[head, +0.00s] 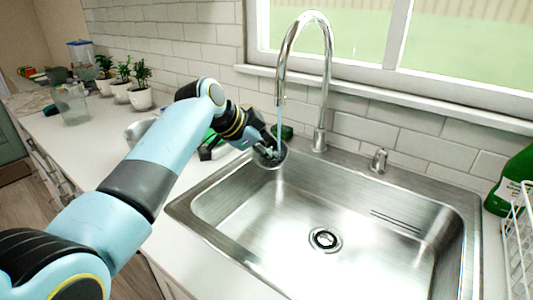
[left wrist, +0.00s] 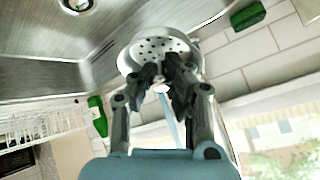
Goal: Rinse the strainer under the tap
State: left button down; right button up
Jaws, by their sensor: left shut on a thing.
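The strainer (head: 270,160), a small round metal bowl, is under the tap (head: 327,70) at the sink's back left corner. In the left wrist view its perforated face (left wrist: 152,45) shows several small holes. My left gripper (head: 268,150) is shut on the strainer's near side; its dark fingertips (left wrist: 160,72) meet at the rim. A thin bluish stream of water (head: 280,122) falls from the spout to the strainer; it also shows in the left wrist view (left wrist: 168,118). My right gripper is not in view.
The steel sink (head: 270,230) is empty, with a drain (head: 325,239) in its floor. A green bottle (head: 513,178) and a white wire rack (head: 519,235) stand at the right. Potted plants (head: 141,97) and a clear container (head: 71,103) stand on the left counter.

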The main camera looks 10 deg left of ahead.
aim_at(272, 161)
pick_arm(q)
jog(key=shift+a, duration=0.15)
jog(key=shift+w+a, duration=0.15)
jog(key=shift+a, duration=0.3)
jog(key=shift+s+r+p, duration=0.1)
jog(key=shift+s+p, duration=0.25)
jog(key=shift+p, duration=0.2)
jog(key=shift+s+a+p, duration=0.15)
jog(key=shift+s+p, duration=0.35)
jog(key=shift+s, duration=0.1)
jog(key=shift+s+a+p, duration=0.15)
jog(key=shift+s+p, duration=0.35)
jog(key=shift+s, duration=0.05)
jog(key=s+p, duration=0.1)
jog(key=s, duration=0.1)
jog(key=s+a+p, duration=0.1)
jog(key=s+p, duration=0.1)
jog(key=s, duration=0.1)
